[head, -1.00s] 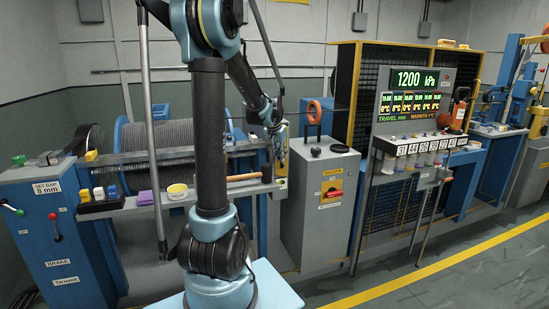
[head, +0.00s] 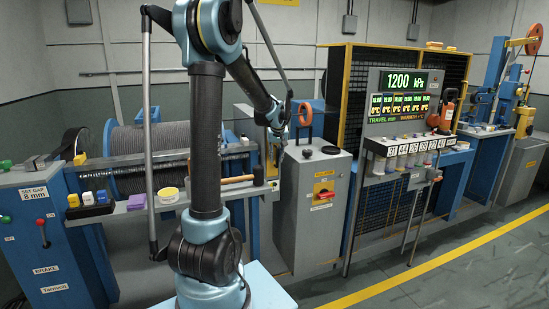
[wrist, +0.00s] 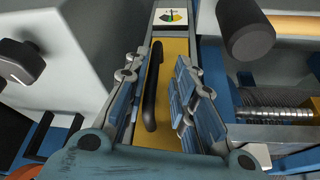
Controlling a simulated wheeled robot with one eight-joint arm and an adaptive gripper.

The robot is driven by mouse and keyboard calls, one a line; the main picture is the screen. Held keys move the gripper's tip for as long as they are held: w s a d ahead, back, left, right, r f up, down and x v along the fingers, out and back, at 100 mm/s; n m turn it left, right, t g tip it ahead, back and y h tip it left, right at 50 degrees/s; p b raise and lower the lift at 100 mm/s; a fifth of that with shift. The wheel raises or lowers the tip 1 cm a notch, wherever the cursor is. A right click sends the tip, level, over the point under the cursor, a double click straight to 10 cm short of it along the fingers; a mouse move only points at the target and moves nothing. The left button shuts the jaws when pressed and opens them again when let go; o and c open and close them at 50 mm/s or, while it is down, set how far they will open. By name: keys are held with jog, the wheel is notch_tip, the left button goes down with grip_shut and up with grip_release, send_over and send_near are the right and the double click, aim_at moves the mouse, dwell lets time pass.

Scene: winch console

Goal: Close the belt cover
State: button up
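In the wrist view a narrow yellow panel with a long black bar handle (wrist: 152,88) lies between my fingers. It seems to be the belt cover (wrist: 176,50); whether it stands open or shut I cannot tell. My gripper (wrist: 160,85) is open, with one finger on each side of the handle, and I see no clear contact. In the head view my gripper (head: 275,135) is at the gap between the winch frame and the grey cabinet. The arm and gripper hide most of the cover there.
A hammer (wrist: 245,30) with a black head and wooden handle lies just right of my fingers. The grey cabinet (head: 315,205) with a red switch stands close on the other side. The winch drum (head: 150,145) is to the left. The floor (head: 440,270) at right is clear.

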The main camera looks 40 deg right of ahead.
jog(key=shift+s+d, duration=0.1)
jog(key=shift+s, duration=0.1)
jog(key=v, duration=1.1)
jog(key=shift+r, duration=0.45)
jog(key=s+a+f+n+y, duration=0.1)
jog(key=a+f, duration=0.1)
jog(key=a, duration=1.3)
jog(key=s+a+f+n+y, duration=0.1)
jog(key=s+a+f+n, duration=0.1)
jog(key=a, duration=1.3)
jog(key=s+a+f+n+g, duration=0.1)
jog(key=s+a+f+n, duration=0.2)
jog(key=s+a+f, duration=1)
jog(key=s+a, duration=0.3)
jog(key=a, duration=0.1)
jog(key=shift+f+g, duration=0.4)
jog(key=shift+s, duration=0.15)
